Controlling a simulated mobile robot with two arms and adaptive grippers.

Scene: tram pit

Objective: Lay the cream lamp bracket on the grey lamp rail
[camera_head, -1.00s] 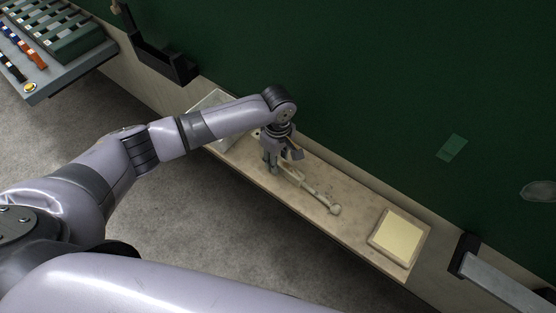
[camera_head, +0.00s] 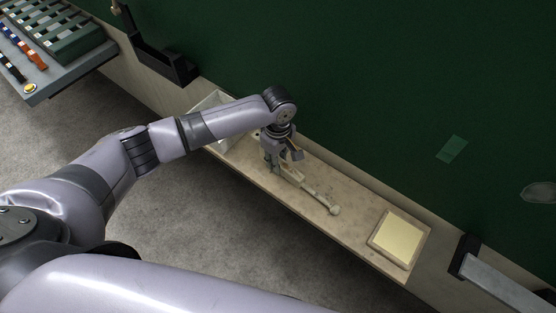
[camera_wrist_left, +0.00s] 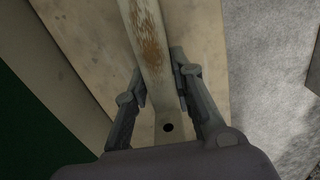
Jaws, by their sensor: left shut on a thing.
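The cream lamp bracket (camera_head: 319,194) is a long bar with a rounded knob at its right end, lying along the wooden shelf. My left gripper (camera_head: 283,166) is shut on its left part from above. In the left wrist view the bracket (camera_wrist_left: 146,42), with a brown worn patch and a dark hole, runs between the fingers of the gripper (camera_wrist_left: 160,80). A grey bar (camera_head: 506,288) in a black holder at the lower right looks like the grey lamp rail; it runs out of the picture. My right gripper is out of view.
The shelf (camera_head: 352,233) carries a framed pale yellow pad (camera_head: 398,238) at its right and a light tray (camera_head: 228,137) at its left, partly behind my arm. A dark green wall (camera_head: 380,90) rises behind. A black holder (camera_head: 165,62) sticks out at upper left.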

